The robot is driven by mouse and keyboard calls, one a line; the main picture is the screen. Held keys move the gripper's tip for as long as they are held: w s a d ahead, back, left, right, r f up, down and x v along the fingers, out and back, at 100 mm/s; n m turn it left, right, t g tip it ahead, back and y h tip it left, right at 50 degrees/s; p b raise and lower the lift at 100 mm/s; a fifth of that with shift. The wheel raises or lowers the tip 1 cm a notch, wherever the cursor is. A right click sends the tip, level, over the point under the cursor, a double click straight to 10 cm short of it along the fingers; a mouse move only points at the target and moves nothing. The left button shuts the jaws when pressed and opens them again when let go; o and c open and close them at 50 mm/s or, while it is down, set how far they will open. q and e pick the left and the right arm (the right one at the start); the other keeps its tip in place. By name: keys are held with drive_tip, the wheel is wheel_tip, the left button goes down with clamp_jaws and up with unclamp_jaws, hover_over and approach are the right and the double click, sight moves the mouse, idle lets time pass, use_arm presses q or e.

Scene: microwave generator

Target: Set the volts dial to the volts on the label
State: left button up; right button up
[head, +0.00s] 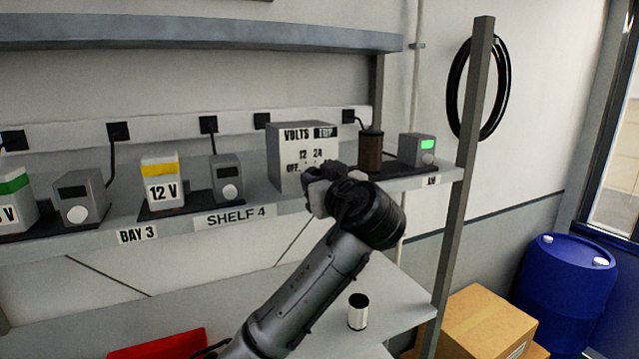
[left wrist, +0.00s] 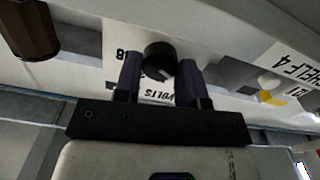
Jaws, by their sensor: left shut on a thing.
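The grey volts box (head: 287,152) stands on the shelf, marked VOLTS, OFF, 12 and 24; a small dark tag sits beside VOLTS. Its black round dial (left wrist: 160,58) shows in the left wrist view, upside down, with a pale mark whose setting I cannot tell. My left gripper (head: 318,188) is at the box's lower front in the head view and hides the dial there. In the left wrist view its two fingers (left wrist: 160,78) are on either side of the dial, shut on it. A white label reading 12 V (head: 163,193) is on a yellow-banded unit to the left.
A grey meter (head: 228,180) and a green-banded unit (head: 14,203) stand left on the shelf. A brown cylinder (head: 370,152) and a grey box with a green screen (head: 416,150) stand right. A small can (head: 358,313) is on the lower shelf.

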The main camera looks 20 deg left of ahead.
use_arm(q)
drive_tip(key=m+b, duration=0.3)
drive_tip(key=m, duration=0.4)
drive_tip(key=shift+r+m, duration=0.1)
drive_tip(key=shift+m, duration=0.2)
drive_tip(key=shift+d, duration=0.1)
idle(0.4)
drive_tip(key=o, duration=0.8)
drive_tip(key=shift+o, duration=0.6)
